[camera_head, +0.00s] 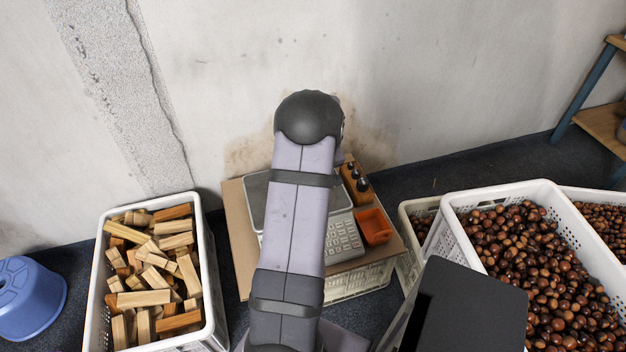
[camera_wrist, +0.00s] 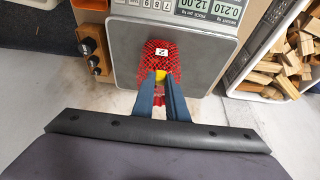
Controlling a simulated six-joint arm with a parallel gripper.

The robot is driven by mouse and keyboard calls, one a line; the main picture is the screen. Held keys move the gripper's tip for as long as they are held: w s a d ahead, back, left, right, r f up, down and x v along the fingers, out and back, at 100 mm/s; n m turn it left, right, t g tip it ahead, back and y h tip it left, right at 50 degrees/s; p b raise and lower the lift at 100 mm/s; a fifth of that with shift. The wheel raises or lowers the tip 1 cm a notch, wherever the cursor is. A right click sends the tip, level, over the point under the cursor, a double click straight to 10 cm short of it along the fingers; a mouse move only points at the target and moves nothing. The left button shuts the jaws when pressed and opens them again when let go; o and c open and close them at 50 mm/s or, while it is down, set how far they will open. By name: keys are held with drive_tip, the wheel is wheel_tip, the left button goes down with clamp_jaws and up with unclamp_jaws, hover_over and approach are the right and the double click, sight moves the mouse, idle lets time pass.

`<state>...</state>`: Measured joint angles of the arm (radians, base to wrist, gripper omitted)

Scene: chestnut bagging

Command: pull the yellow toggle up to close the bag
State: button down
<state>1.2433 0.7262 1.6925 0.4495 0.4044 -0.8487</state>
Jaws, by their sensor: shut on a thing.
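In the wrist view a red mesh bag (camera_wrist: 156,53) with a white number label lies on or just over the grey scale plate (camera_wrist: 205,60). The yellow toggle (camera_wrist: 174,77) shows at the bag's near end, between the blue fingers of my gripper (camera_wrist: 162,78). My gripper is shut on the toggle. A bit of red mesh shows between the fingers on the near side of the toggle. The fingers hide part of the toggle. In the head view my arm hides the bag, the toggle and my gripper.
The scale's display (camera_wrist: 208,8) lies beyond the plate. A wooden weight block (camera_head: 357,182) and an orange tray (camera_head: 375,226) stand right of the scale. A crate of wood pieces (camera_head: 208,290) is at left, a chestnut crate (camera_head: 545,192) at right. The wall is close behind.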

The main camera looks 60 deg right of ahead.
drive_tip(key=shift+r, duration=0.75)
drive_tip(key=shift+f, duration=0.1)
drive_tip(key=c, duration=1.7)
unclamp_jaws()
drive_tip(key=v, duration=0.7)
drive_tip(key=shift+p, duration=0.3)
